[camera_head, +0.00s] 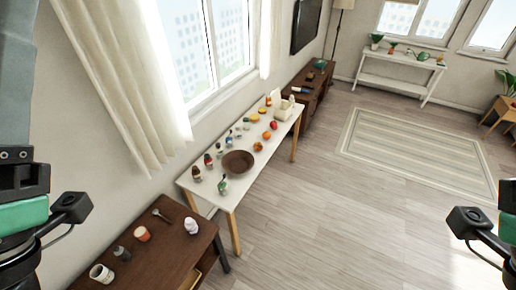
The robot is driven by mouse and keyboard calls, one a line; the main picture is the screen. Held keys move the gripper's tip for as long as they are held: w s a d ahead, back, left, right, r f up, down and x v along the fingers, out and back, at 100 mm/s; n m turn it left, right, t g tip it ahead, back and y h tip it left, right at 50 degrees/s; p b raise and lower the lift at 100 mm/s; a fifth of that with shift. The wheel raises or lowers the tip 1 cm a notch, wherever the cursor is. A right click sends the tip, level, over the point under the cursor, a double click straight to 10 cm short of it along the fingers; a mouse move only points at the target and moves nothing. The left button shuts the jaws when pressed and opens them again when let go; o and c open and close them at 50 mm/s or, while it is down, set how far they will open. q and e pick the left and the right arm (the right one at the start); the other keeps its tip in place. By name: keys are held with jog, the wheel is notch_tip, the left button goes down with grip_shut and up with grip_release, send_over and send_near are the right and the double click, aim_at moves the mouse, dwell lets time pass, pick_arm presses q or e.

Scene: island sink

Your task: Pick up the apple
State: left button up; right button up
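A small round red fruit, which looks like the apple (273,125), lies on the long white table (213,188) against the window wall. An orange fruit (266,135) lies just in front of it. Parts of my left arm show at the left edge and parts of my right arm at the right edge. The fingers of both grippers are outside the picture. Both arms are well apart from the fruit.
A brown bowl (238,163), several bottles, yellow fruit (258,111) and a cream-coloured object (285,108) share the white table. A dark wooden cabinet (163,265) with cups stands in front. A striped rug (415,150) lies on the open floor to the right.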

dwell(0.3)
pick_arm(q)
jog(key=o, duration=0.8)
